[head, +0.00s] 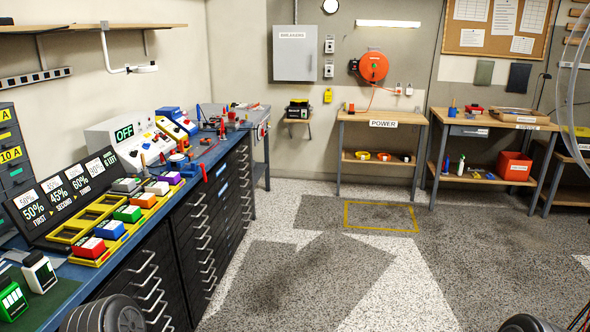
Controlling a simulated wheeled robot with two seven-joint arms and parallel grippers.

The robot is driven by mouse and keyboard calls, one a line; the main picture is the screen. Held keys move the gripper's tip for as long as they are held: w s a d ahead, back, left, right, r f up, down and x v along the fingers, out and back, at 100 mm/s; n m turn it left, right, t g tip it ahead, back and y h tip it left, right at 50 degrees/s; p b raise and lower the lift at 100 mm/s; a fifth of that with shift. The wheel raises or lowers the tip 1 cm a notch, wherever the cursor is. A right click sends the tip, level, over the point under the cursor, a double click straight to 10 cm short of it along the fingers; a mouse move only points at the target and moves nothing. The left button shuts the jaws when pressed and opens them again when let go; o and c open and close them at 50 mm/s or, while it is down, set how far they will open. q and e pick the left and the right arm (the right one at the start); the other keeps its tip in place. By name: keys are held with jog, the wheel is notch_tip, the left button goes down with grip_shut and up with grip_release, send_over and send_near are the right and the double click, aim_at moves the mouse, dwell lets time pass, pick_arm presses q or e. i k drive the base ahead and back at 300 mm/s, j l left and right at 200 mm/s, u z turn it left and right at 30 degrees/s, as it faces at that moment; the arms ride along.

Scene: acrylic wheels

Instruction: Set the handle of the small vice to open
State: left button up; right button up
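On the blue bench top (70,272) along the left wall, a cluster of small blue, red and grey tools (179,157) sits past the colored blocks. Further back, more small red and grey items (231,115) stand near the bench's far end. The small vice may be among these, but they are too small for me to tell which it is or how its handle is set. Neither of my grippers shows. Dark rounded parts at the bottom left and bottom right edges seem to be mine.
Colored blocks sit in yellow trays (92,222) beside a percentage sign (73,193). A white console (124,136) reads OFF. Black drawers (148,280) with protruding handles front the bench. The speckled floor to the right is open, up to the POWER table (383,122) at the back.

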aim_at(202, 165)
jog(key=i+l+u, duration=0.1)
jog(key=i+u, duration=0.15)
jog(key=i, duration=0.25)
jog(key=i+l+u, duration=0.25)
jog(key=i, duration=0.25)
jog(key=i+l+u, duration=0.25)
jog(key=i, duration=0.25)
jog(key=i+l+u, duration=0.25)
jog(key=i, duration=0.2)
jog(key=i+l+u, duration=0.65)
jog(key=l+u, duration=0.2)
jog(key=i+l+u, duration=0.25)
jog(key=l, duration=0.2)
jog(key=k, duration=0.1)
